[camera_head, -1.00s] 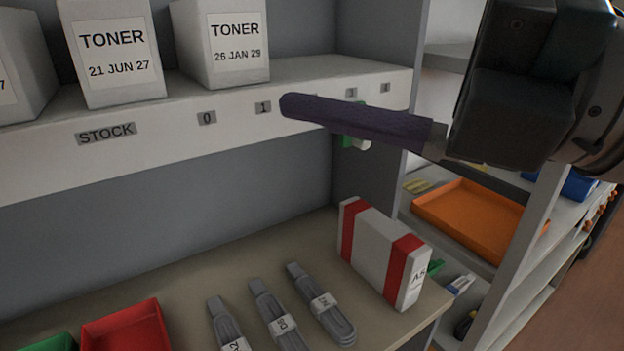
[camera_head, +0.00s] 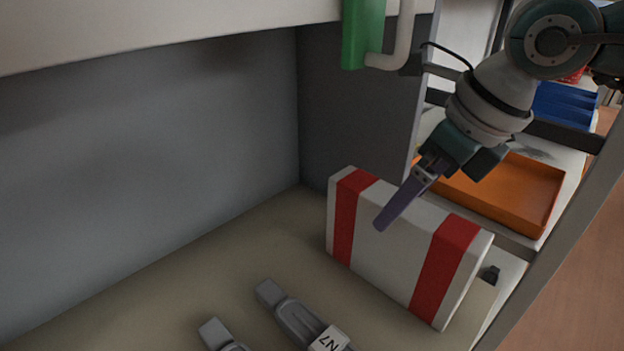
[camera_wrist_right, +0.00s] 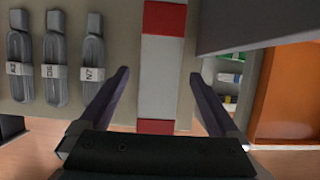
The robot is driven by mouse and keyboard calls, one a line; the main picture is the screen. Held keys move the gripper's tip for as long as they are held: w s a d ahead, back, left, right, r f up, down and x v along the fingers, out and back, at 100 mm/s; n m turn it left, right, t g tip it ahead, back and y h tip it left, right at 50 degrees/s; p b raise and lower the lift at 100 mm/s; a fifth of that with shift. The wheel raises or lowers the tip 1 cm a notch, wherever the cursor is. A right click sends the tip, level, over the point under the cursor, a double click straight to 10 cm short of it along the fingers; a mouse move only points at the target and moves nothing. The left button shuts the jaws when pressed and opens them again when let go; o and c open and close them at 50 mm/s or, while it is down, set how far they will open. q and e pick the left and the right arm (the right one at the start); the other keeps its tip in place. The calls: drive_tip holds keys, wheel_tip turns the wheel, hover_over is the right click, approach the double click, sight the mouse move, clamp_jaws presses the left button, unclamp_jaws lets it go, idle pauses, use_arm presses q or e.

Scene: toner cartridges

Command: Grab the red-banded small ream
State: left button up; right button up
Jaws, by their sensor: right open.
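The red-banded small ream (camera_head: 388,250) is a white block with two red bands. It stands on edge on the beige shelf at the right in the head view. In the right wrist view the ream (camera_wrist_right: 162,75) lies in line with the gap between the fingers. My right gripper (camera_head: 380,226) comes in from the upper right, with one dark purple finger showing in front of the ream's upper face. In the right wrist view my right gripper (camera_wrist_right: 160,88) is open, one finger on each side of the ream, with nothing held. My left gripper is not in view.
An orange tray (camera_head: 515,195) sits on a rack beyond the divider. A green object (camera_head: 362,32) hangs above. The shelf behind the cables is clear.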

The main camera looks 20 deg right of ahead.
sight(394, 245)
drive_tip(key=x, duration=0.5)
drive_tip(key=shift+s, duration=0.1)
drive_tip(key=shift+c, duration=0.4)
clamp_jaws()
idle(0.4)
drive_tip(key=shift+r, duration=0.15)
